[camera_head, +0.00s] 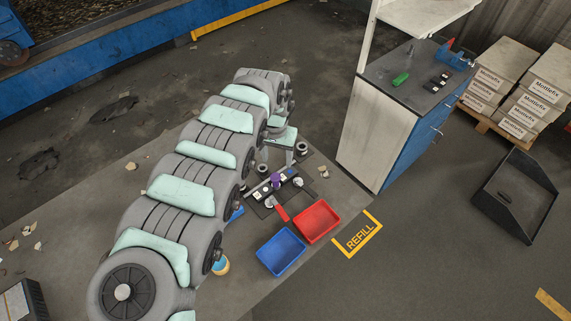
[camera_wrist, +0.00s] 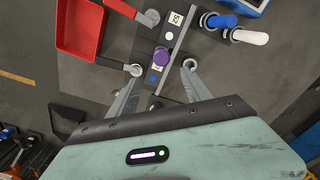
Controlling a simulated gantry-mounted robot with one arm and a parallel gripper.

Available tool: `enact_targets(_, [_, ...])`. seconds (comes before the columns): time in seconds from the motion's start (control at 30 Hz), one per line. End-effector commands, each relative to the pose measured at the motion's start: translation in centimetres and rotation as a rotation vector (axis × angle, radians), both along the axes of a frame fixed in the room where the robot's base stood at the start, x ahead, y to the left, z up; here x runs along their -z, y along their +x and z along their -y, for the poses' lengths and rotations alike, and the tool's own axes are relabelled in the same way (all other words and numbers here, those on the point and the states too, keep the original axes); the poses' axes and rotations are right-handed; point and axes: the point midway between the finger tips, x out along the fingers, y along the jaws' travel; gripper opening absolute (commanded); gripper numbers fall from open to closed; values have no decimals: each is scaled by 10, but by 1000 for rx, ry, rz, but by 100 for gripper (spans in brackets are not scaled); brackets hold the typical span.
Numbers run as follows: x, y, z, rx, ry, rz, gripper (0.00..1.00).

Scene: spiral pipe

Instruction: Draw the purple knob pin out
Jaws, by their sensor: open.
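The purple knob pin (camera_head: 276,178) stands on a dark plate on the floor-level work surface. In the wrist view its round purple head (camera_wrist: 162,57) shows from above, seated in the dark plate (camera_wrist: 146,45). My gripper (camera_wrist: 162,68) is open, with one finger on each side of the knob's line and a clear gap between each finger and the knob. The height of the fingertips over the knob is hard to judge. The pin's shaft is hidden. In the head view my arm hides much of the gripper.
A red tray (camera_head: 316,221) and a blue tray (camera_head: 281,251) lie in front of the plate. Blue (camera_wrist: 218,21) and white (camera_wrist: 249,37) pins lie to the right in the wrist view. A red-handled part (camera_wrist: 124,9) lies near the plate. A cabinet (camera_head: 375,135) stands at the right.

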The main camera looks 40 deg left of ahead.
Motion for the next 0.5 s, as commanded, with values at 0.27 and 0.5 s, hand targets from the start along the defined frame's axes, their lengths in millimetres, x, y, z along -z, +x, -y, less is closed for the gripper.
enact_targets(0.27, [14, -13, -2, -4, -6, -35, 58])
enact_targets(0.5, [53, -12, -1, -4, -5, -32, 58])
